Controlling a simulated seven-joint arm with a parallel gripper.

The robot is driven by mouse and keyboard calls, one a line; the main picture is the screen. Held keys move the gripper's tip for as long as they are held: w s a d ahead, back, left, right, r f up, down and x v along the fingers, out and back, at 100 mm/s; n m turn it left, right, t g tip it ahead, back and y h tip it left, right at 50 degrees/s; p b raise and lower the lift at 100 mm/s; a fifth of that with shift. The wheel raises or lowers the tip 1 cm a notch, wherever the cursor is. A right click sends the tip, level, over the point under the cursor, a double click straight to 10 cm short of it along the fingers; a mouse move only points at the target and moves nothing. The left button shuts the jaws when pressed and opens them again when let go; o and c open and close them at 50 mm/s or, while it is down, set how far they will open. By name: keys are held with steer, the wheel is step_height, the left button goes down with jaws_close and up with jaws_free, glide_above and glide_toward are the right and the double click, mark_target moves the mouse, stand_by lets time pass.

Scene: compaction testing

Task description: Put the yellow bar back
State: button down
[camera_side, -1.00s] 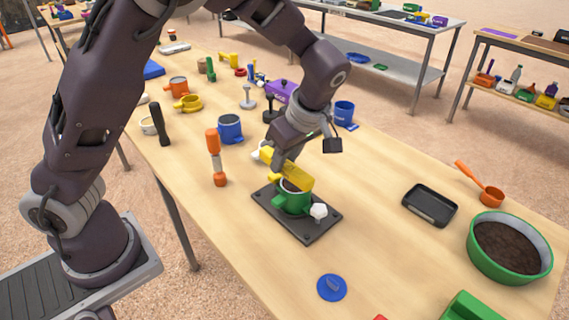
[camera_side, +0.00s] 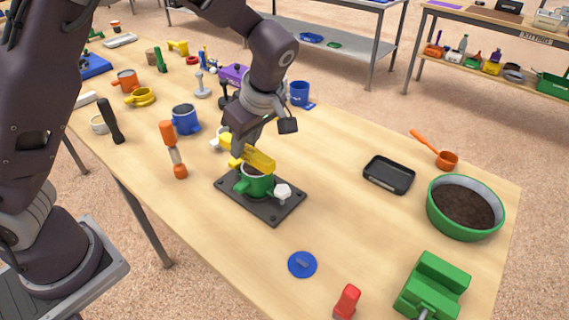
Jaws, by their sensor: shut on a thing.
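A yellow bar (camera_side: 258,158) is held in my gripper (camera_side: 241,150), which is shut on it. The bar lies roughly flat and slanted over the top of a green mould cup (camera_side: 256,187). Whether it touches the cup's rim is hard to tell. The cup stands on a black base plate (camera_side: 277,211) with bolts at its corners, and a white knob (camera_side: 283,191) sits at its right side. My fingers partly hide the left part of the bar, and the bar hides the back of the cup's rim.
A black tray (camera_side: 389,174) and a green soil bowl (camera_side: 465,207) are at right. A blue lid (camera_side: 302,264) lies in front.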

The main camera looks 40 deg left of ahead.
steer(key=w+d+f+m+t+h, duration=0.1)
steer(key=w+d+f+m+t, duration=0.2)
steer(key=w+d+m, duration=0.5)
steer(key=m+t+h, duration=0.1)
steer(key=m+h, duration=0.1)
steer(key=m, duration=0.5)
glide_above(348, 209)
steer(key=s, duration=0.1)
steer(key=f, duration=0.2)
steer(key=shift+s+d, duration=0.1)
steer(key=shift+d, duration=0.15)
step_height(348, 209, down, 7)
steer(key=shift+f, duration=0.2)
steer(key=shift+f, duration=0.6)
steer(key=c, duration=1.5)
jaws_free()
steer(key=shift+o, duration=0.2)
